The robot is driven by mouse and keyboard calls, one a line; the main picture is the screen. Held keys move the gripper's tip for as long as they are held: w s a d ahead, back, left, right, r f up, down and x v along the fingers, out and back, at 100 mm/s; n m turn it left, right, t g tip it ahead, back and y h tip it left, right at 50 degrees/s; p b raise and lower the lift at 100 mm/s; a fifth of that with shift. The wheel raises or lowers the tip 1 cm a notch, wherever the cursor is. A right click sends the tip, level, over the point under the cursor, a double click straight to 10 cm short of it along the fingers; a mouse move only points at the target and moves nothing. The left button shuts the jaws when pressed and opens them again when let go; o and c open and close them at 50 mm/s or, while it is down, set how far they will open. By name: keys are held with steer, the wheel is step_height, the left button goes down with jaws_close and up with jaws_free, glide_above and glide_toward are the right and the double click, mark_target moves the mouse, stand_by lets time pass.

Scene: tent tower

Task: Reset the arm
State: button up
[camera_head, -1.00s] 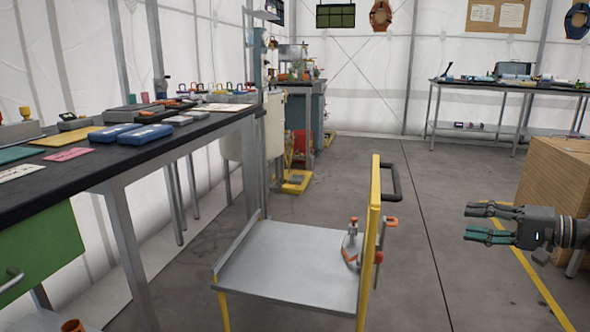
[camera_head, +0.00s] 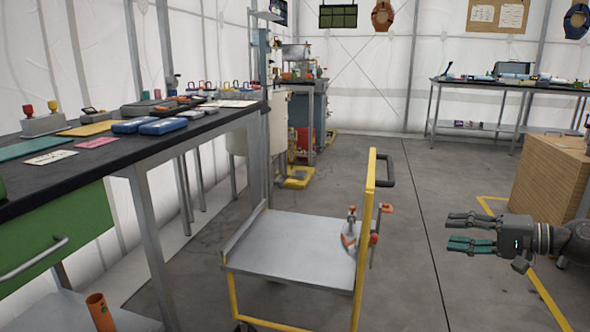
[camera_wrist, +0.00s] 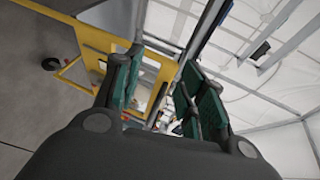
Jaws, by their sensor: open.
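My gripper (camera_head: 462,231) is at the right side of the head view, pointing left with its fingers apart. It holds nothing and is in the air over the floor, to the right of the cart (camera_head: 290,246). In the wrist view the two green-padded fingers of my gripper (camera_wrist: 150,95) stand apart with a gap between them. Through that gap and beside it, yellow cart frame parts and blurred small items show.
A black-topped workbench (camera_head: 98,158) with blue cases (camera_head: 163,126) and cards runs along the left. A wooden crate (camera_head: 546,180) stands behind my gripper at right. A far table (camera_head: 510,86) is at the back. Grey floor (camera_head: 420,290) is clear between cart and gripper.

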steer(key=s+a+f+g+h, duration=0.1)
steer(key=s+a+f+g, duration=0.1)
steer(key=a+f, duration=0.9)
steer(key=s+a+f+g+h, duration=0.1)
steer(key=a+f+g, duration=0.1)
steer(key=a+f, duration=0.9)
steer(key=s+a+f+n+g+h, duration=0.1)
steer(key=s+f, duration=0.4)
steer(key=f, duration=0.3)
steer(key=s+a+f+n+g+h, duration=0.1)
steer(key=s+f+g+h, duration=0.1)
steer(key=s+f, duration=0.45)
steer(key=s+d+f+n+g+h, duration=0.15)
steer(key=s+d+f+h, duration=0.3)
steer(key=s+f, duration=0.55)
steer(key=s+d+f+n+g+h, duration=0.1)
steer(key=s+d+f+n+h, duration=0.3)
steer(key=s+f, duration=0.55)
step_height(320, 180, up, 40)
steer(key=s+d+m+y+p, duration=0.1)
steer(key=s+p, duration=0.1)
steer(key=p, duration=3.7)
steer(key=shift+d, duration=0.35)
steer(key=shift+s+t, duration=0.1)
steer(key=shift+t, duration=0.15)
steer(key=shift+c, duration=0.6)
